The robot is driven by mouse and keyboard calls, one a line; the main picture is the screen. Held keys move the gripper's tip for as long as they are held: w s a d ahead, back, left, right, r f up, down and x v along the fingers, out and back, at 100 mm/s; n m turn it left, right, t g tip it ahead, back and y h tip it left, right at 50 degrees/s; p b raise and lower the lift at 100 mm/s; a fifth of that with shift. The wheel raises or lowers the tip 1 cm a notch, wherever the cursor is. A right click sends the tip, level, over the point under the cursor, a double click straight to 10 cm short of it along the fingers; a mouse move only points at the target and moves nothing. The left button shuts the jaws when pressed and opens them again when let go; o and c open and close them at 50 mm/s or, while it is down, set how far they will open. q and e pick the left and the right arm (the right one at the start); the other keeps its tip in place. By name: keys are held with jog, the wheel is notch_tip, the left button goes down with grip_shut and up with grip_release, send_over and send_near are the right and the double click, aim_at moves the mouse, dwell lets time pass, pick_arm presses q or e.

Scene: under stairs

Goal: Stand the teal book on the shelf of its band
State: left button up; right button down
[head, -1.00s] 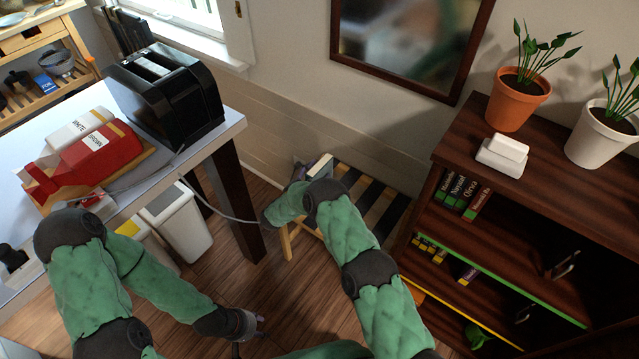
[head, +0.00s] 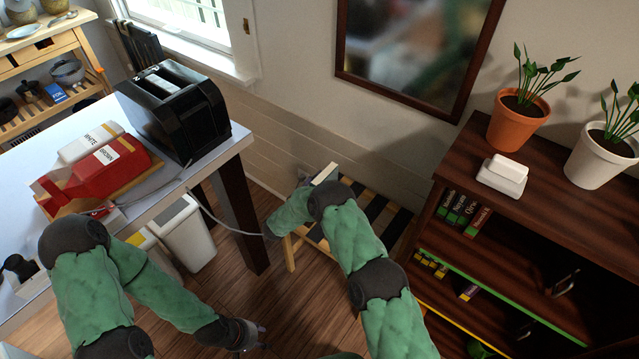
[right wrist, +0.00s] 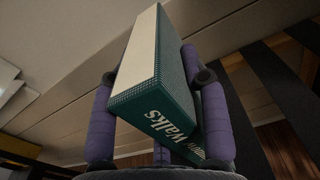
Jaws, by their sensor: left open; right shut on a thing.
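The teal book (right wrist: 170,95), with cream page edges and the word "Walks" on its cover side, is held tilted between the purple fingers of my right gripper (right wrist: 160,100). In the head view only its pale edge (head: 325,173) shows above my right gripper (head: 308,182), over the slatted stool; my arm hides the rest. My left gripper (head: 258,336) is open and empty, low above the floor. The dark wooden bookcase (head: 515,215) at the right has a green-edged shelf (head: 505,297) and a lower yellow-edged shelf (head: 455,323).
Dark books (head: 462,210) stand at the left end of the upper shelf, and small yellow-marked books (head: 430,263) below. Plant pots (head: 518,122) stand on top. The slatted stool (head: 375,210) is by the wall. A table (head: 205,170) with a toaster (head: 172,105) fills the left.

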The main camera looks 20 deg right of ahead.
jog(key=s+r, duration=0.1)
jog(key=s+r+p, duration=0.1)
jog(key=r, duration=0.1)
jog(key=s+r+p, duration=0.1)
jog(key=r, duration=0.1)
jog(key=shift+a, duration=0.2)
jog(key=s+r+p, duration=0.3)
jog(key=s, duration=0.5)
jog(key=s+r+n+t+y, duration=0.3)
jog(key=r+y, duration=0.1)
jog(key=r, duration=0.4)
jog(key=s+r+n+t+y, duration=0.3)
jog(key=r+n+y, duration=0.1)
jog(key=r, duration=0.5)
jog(key=shift+a+r+y, duration=0.15)
jog(key=shift+a+y, duration=0.2)
jog(key=shift+y, duration=0.15)
